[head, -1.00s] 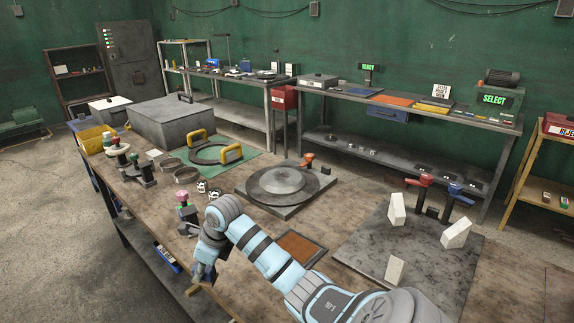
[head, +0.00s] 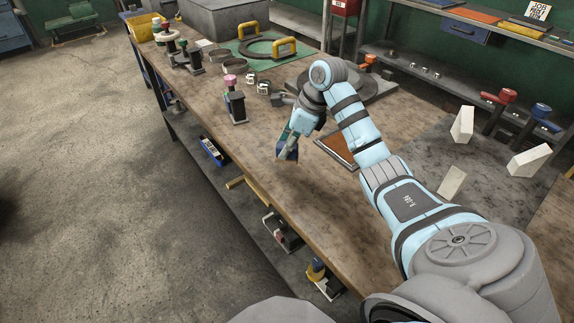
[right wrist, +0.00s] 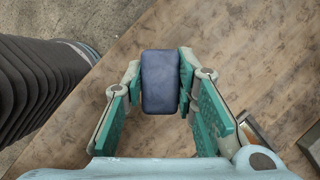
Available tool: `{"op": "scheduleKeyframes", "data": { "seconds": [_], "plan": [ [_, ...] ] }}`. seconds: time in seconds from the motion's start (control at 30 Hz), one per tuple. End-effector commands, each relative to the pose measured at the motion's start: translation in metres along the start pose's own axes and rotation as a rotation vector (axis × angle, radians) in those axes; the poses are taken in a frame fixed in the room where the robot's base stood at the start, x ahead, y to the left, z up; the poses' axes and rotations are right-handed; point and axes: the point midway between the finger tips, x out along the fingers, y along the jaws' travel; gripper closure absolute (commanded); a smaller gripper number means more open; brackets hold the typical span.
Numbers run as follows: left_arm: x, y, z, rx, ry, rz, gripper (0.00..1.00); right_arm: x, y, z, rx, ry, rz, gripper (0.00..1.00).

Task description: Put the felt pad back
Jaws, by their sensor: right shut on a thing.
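The felt pad looks like a dark blue block with rounded corners (right wrist: 160,82) in the right wrist view. My right gripper (right wrist: 160,88) is shut on it, one teal-padded finger on each side. In the head view the right gripper (head: 291,143) points down over the wooden bench, near its front edge, and the blue pad (head: 287,154) shows only as a small dark patch at its tip. Bench top shows below the pad in the wrist view. A shallow brown tray with a dark frame (head: 337,149) lies just right of the gripper, partly behind my arm. My left gripper is out of view.
A pink-topped stand (head: 234,103) and small patterned cups stand left of the gripper. A round turntable (head: 372,84) is behind my arm.

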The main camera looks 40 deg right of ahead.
Motion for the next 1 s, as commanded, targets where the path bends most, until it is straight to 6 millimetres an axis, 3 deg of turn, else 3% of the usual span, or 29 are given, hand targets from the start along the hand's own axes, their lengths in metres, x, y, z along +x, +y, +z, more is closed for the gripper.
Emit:
{"op": "scheduleKeyframes", "data": {
  "seconds": [0.3, 0.67, 0.7, 0.8, 1.0],
  "plan": [
    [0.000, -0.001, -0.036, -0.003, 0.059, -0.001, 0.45, 0.048, 0.000, -0.018, 0.005, 0.004, 0.006, 1.00],
    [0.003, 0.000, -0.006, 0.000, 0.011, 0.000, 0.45, 0.053, -0.001, -0.019, 0.004, 0.004, 0.006, 1.00],
    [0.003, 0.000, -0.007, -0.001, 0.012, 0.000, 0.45, 0.053, -0.001, -0.019, 0.004, 0.004, 0.006, 0.69],
    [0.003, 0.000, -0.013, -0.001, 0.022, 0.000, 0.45, 0.052, -0.001, -0.019, 0.005, 0.005, 0.006, 0.54],
    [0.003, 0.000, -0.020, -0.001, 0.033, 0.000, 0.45, 0.052, -0.001, -0.019, 0.005, 0.005, 0.006, 0.54]
  ]
}}
